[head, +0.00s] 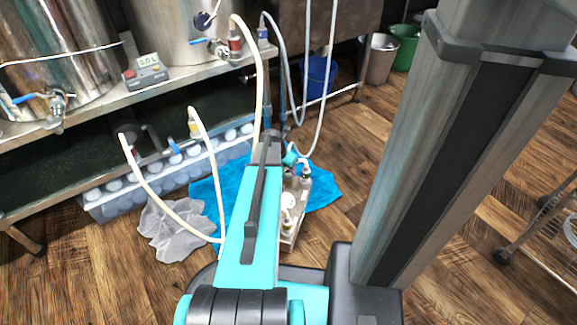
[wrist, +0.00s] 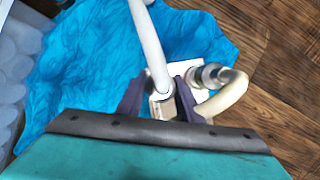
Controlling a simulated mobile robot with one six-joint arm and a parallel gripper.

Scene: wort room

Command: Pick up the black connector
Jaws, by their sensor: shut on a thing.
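A dark connector (head: 124,133) sits on the end of a white hose at the left, above the pale crate; it looks black. Its hose curves down to the right and passes behind my arm. My gripper (wrist: 161,105) is shut on a white hose end (wrist: 160,88) in the wrist view. A small pale fitting shows between the jaws, and its colour does not identify it as black. The pump unit (head: 292,222) is beside my arm, over the blue cloth (head: 322,188). My arm hides the fingertips in the head view.
A hose with a yellow connector (head: 194,127) stands at the crate (head: 97,207). Crumpled grey cloth (head: 172,230) lies on the floor. Steel tanks (head: 60,50) stand on a bench. A wire cart (head: 535,225) stands at right; open wood floor lies behind my column.

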